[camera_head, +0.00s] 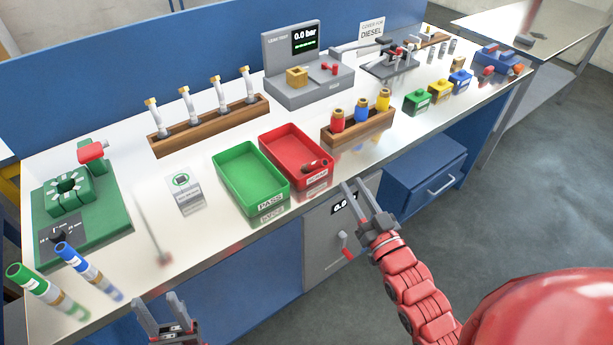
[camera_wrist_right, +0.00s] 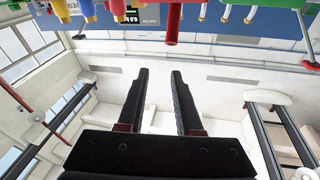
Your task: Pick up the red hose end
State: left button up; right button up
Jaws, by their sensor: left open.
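A wooden rack (camera_head: 362,133) holds a red hose end (camera_head: 337,121) with a brass-coloured top, upright at its left, beside blue and yellow ones. My right gripper (camera_head: 356,190) is open and empty in front of the bench, below and apart from the rack. Its two fingers stand apart with nothing between them in the right wrist view (camera_wrist_right: 160,76). A red cylinder (camera_wrist_right: 173,22) shows beyond the fingertips there; I cannot tell which thing it is. My left gripper (camera_head: 157,301) is open and empty near the bench's front left edge.
A green tray (camera_head: 230,160) and a red tray (camera_head: 276,142), with a dark red part inside, lie left of the rack. Green (camera_head: 28,280) and blue (camera_head: 75,260) tubes stand at the front left. A grey tester (camera_head: 318,93) stands behind.

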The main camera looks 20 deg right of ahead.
aim_at(314, 166)
notch_tip(314, 166, down, 5)
jog(key=a+g, duration=0.2)
jog(key=w+b, duration=0.1)
jog(key=w, duration=0.2)
jog(key=w+a+b, duration=0.1)
jog(key=w, duration=0.3)
jog(key=w+a+b, duration=0.1)
jog(key=w, duration=0.3)
jog(key=shift+w+a+r, duration=0.2)
jog(key=shift+w+r, duration=0.05)
jog(key=shift+r, duration=0.05)
jog(key=shift+w+a+p, duration=0.15)
jog(key=shift+w+a, duration=0.1)
jog(key=shift+w, duration=1.15)
jog(key=shift+w+a+p, duration=0.15)
jog(key=shift+w+a, duration=0.05)
jog(key=shift+w, duration=1.15)
grip_shut()
